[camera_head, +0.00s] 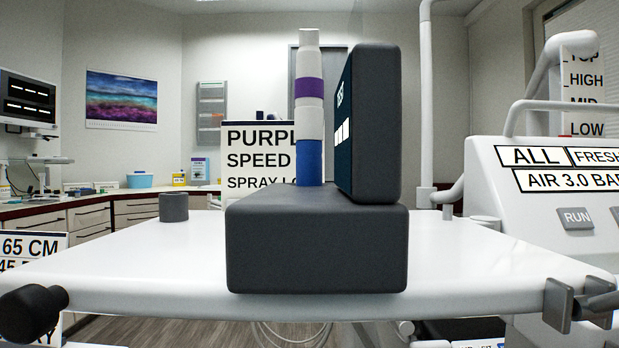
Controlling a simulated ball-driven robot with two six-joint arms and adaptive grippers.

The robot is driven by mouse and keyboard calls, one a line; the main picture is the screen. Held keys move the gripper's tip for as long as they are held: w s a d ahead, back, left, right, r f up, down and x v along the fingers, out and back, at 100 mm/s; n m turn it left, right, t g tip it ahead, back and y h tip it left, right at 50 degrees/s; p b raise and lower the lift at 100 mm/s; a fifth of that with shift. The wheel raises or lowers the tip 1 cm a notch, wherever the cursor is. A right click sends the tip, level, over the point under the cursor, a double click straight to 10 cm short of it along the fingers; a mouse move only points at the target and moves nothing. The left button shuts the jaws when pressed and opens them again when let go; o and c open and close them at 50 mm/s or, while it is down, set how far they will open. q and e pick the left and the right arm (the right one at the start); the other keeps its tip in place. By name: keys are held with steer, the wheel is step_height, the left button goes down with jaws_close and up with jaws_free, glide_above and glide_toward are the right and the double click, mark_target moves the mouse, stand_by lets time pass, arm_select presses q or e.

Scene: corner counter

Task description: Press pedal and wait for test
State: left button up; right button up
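A dark grey block (316,250) stands on the white tray table in the middle of the head view. An upright dark panel (376,125) on it is seen nearly edge-on; its narrow screen (344,130) shows part of a word and white bars. A white handpiece (310,120) with a purple band and a blue lower part stands upright beside the panel. I cannot make out a pedal; the tray hides most of the floor.
The tray table (130,270) fills the foreground, with a small grey cup (174,207) on it. A white unit (545,200) with a RUN button (576,218) stands right. A partly hidden sign (255,160) is behind the block; another sign (30,250) is at left.

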arm_select(q)
jaws_close()
stand_by(1.2)
